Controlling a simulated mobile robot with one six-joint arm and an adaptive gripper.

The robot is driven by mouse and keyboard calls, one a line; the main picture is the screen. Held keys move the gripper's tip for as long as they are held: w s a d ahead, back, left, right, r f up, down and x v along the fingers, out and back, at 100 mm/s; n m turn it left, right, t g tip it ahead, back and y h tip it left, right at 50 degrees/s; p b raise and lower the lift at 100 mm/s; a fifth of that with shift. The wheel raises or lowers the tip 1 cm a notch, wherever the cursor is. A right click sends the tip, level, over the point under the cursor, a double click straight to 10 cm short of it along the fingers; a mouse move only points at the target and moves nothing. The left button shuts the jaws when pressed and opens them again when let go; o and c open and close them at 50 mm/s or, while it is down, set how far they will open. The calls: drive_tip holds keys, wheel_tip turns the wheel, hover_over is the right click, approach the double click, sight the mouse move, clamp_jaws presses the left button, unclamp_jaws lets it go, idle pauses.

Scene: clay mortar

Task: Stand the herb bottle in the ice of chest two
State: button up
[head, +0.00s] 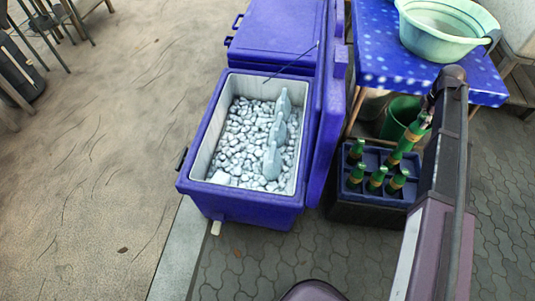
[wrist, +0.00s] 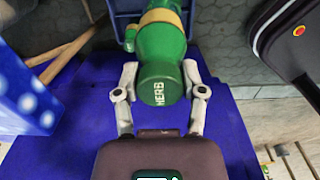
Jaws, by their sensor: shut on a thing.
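The herb bottle (wrist: 160,58) is green with a gold band, and its near end reads HERB in the wrist view. My gripper (wrist: 160,84) is shut on it, one finger on each side. In the head view the green bottle (head: 403,144) hangs tilted from my gripper (head: 426,112), over the back of the crate. I cannot tell whether its lower end clears the crate. An open blue chest (head: 250,205) full of grey-white ice (head: 240,135) stands left of the crate. I see no number on it.
The dark blue crate (head: 365,211) holds several green bottles. Grey upright shapes (head: 272,160) stand in the ice's right side; ice to their left is clear. A raised blue lid (head: 322,150) stands between chest and crate. A closed chest (head: 275,35) and a table with a basin (head: 445,35) are behind.

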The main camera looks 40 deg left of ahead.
drive_tip(key=shift+r, duration=0.1)
idle(0.5)
wheel_tip(320, 180, up, 18)
drive_tip(key=p, duration=1.8)
drive_tip(key=shift+w+d, duration=0.15)
